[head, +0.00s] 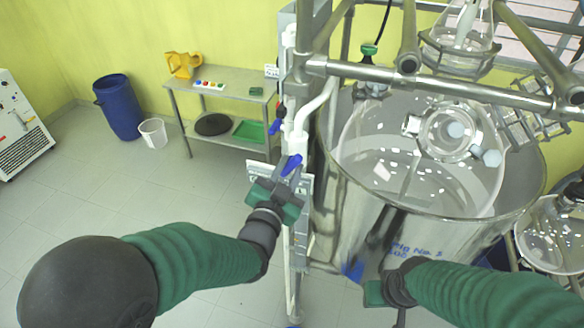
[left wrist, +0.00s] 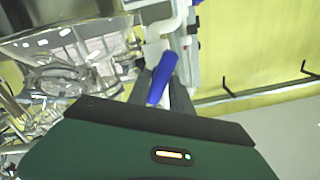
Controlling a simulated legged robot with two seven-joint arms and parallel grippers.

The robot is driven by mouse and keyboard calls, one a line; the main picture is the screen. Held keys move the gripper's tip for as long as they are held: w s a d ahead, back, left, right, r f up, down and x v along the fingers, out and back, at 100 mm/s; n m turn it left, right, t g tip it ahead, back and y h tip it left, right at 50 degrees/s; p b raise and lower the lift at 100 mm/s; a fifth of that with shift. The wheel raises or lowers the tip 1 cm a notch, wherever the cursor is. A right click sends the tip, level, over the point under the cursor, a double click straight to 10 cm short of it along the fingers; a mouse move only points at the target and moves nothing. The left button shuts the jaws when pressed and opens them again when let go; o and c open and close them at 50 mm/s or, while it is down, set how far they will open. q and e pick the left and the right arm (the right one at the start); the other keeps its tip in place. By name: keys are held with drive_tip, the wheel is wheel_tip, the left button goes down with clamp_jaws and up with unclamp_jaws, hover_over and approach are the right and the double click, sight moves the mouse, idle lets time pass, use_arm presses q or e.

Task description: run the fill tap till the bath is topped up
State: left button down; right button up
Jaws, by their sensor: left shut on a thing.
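The fill tap's blue lever (head: 291,164) is on white pipework by the upright post, left of the bath. My left gripper (head: 285,176) is shut on this lever. In the left wrist view the blue lever (left wrist: 161,78) sticks out between the grey fingers. The bath is a round steel tub (head: 345,215) with blue lettering on its side. A clear glass vessel (head: 420,165) hangs inside it. White glints cover the inside, and I cannot tell the water level. My right gripper (head: 374,292) is low in front of the tub; its fingers do not show clearly.
Steel frame bars (head: 430,83) and glass fittings (head: 447,130) cross above the bath. A second blue lever (head: 275,127) is higher on the post. A steel bench (head: 225,92), a blue drum (head: 118,106) and a white bucket (head: 153,132) stand behind.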

use_arm(q)
drive_tip(key=shift+d+r, duration=0.2)
drive_tip(key=shift+d, duration=0.05)
drive_tip(key=shift+w+a+f+m+b, duration=0.1)
drive_tip(key=shift+a+f+m+b, duration=0.2)
drive_tip(key=shift+m+b, duration=0.45)
drive_tip(key=shift+r, duration=0.25)
drive_tip(key=shift+d, duration=0.2)
drive_tip(key=c, duration=1.3)
unclamp_jaws()
drive_tip(key=shift+d, duration=0.1)
use_arm(e)
drive_tip(key=shift+a+f, duration=0.15)
drive_tip(key=shift+f, duration=0.6)
use_arm(q)
drive_tip(key=shift+f, duration=0.15)
use_arm(e)
drive_tip(key=shift+a, duration=0.1)
